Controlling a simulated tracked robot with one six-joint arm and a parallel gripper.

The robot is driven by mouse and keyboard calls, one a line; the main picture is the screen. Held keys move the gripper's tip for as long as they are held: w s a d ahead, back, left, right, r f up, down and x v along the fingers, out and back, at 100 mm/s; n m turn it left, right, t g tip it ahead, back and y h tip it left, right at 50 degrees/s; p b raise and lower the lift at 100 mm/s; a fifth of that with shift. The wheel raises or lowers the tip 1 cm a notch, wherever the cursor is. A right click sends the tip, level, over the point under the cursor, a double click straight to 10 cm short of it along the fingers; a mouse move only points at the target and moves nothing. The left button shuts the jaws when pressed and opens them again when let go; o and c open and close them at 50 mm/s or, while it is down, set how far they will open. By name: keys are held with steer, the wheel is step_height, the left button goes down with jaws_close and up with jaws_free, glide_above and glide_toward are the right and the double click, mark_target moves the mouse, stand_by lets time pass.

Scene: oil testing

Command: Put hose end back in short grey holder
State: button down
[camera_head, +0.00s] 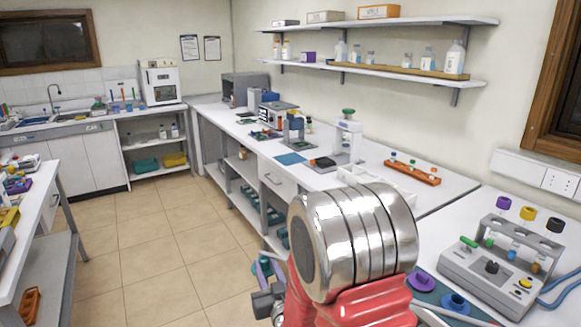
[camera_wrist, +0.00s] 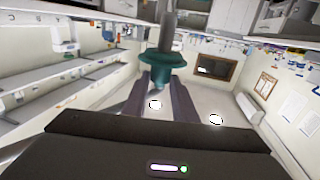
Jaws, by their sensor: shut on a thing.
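My gripper (camera_wrist: 157,88) shows in the wrist view with its two dark fingers on either side of a teal flanged hose end (camera_wrist: 162,62). It is shut on this piece, and a grey shaft (camera_wrist: 168,32) extends from it toward the top of the picture. In the head view a small teal piece (camera_head: 265,266) shows beside my arm at the bottom centre, over the floor side of the bench. My large metal and red arm link hides much of that area. I cannot single out the short grey holder in either view.
A grey device (camera_head: 490,275) with coloured plugs and caps stands on the right bench. Purple (camera_head: 422,281) and blue (camera_head: 456,302) flanged pieces are beside it. An orange rack (camera_head: 412,172) lies farther back. The tiled floor (camera_head: 160,245) at left is clear.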

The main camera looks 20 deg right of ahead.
steer(key=s+d+r+m+g+h, duration=0.15)
steer(key=d+h, duration=0.25)
steer(key=d, duration=0.7)
steer(key=s+d+r+m+h, duration=0.2)
steer(key=d+r+m+h, duration=0.1)
steer(key=d, duration=0.8)
steer(key=s+d+r+m+g+h, duration=0.25)
steer(key=s+d+h, duration=0.2)
steer(key=d, duration=0.45)
steer(key=s+d+r+m+g+h, duration=0.2)
steer(key=s+d+m+g+h, duration=0.1)
steer(key=s+d, duration=0.4)
steer(key=s+d+r+m+g+h, duration=0.2)
steer(key=s+d+m+g, duration=0.45)
steer(key=s, duration=0.55)
steer(key=s+d+r+m+g+h, duration=0.25)
steer(key=s+d+g, duration=0.45)
steer(key=s+d, duration=0.45)
steer(key=s+a+f+m+g+y, duration=0.2)
steer(key=s+m+g, duration=0.2)
steer(key=s, duration=0.6)
steer(key=shift+s+f+g+y, duration=0.15)
steer(key=shift+s+g+y, duration=0.2)
steer(key=shift+g, duration=0.3)
steer(key=shift+f, duration=0.1)
steer(key=shift+f, duration=2.8)
